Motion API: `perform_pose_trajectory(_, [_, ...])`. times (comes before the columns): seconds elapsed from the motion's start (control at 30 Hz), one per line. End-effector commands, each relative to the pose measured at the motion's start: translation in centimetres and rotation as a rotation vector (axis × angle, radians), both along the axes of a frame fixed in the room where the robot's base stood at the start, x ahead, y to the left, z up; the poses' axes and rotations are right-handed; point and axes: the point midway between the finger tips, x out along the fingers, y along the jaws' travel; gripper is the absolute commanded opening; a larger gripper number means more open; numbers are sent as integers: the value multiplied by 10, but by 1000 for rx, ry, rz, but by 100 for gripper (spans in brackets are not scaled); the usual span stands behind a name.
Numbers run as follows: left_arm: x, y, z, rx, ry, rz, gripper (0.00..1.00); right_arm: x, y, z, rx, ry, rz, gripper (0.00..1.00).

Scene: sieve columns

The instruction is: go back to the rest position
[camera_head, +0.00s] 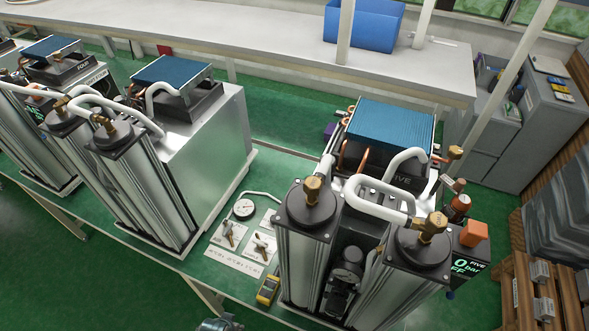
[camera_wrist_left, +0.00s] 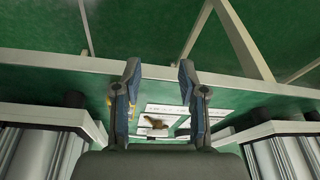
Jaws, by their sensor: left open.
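My left gripper (camera_wrist_left: 158,68) shows in the left wrist view with its two dark, blue-padded fingers spread apart and nothing between them. Beyond the fingers are the green bench top and white cards with a brownish valve handle (camera_wrist_left: 157,122). In the head view only a small grey-blue piece of my left gripper (camera_head: 219,324) shows at the bottom edge, in front of the bench; the rest is cut off. My right gripper is in neither view.
A blue bin (camera_head: 362,24) sits on the back counter. Green floor is clear at lower left.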

Motion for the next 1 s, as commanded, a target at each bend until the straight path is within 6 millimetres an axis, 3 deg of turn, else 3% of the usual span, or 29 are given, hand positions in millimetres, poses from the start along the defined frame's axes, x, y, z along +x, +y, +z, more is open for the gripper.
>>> perform_pose_trajectory(0.27, [-5,-1,-107,2,48,-8,42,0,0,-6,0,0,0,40])
perform_pose_trajectory(0.37, [-19,0,-162,5,72,-13,42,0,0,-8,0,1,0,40])
perform_pose_trajectory(0.5, [-60,6,-250,9,112,-21,42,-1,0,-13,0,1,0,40])
perform_pose_trajectory(0.6, [-100,12,-300,13,139,-28,42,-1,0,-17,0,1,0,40])
perform_pose_trajectory(0.7, [-140,19,-336,16,162,-33,42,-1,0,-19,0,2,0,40])
perform_pose_trajectory(0.8, [-174,26,-357,19,177,-37,42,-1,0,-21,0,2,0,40])
perform_pose_trajectory(1.0, [-207,33,-371,22,189,-42,42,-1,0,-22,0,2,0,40])
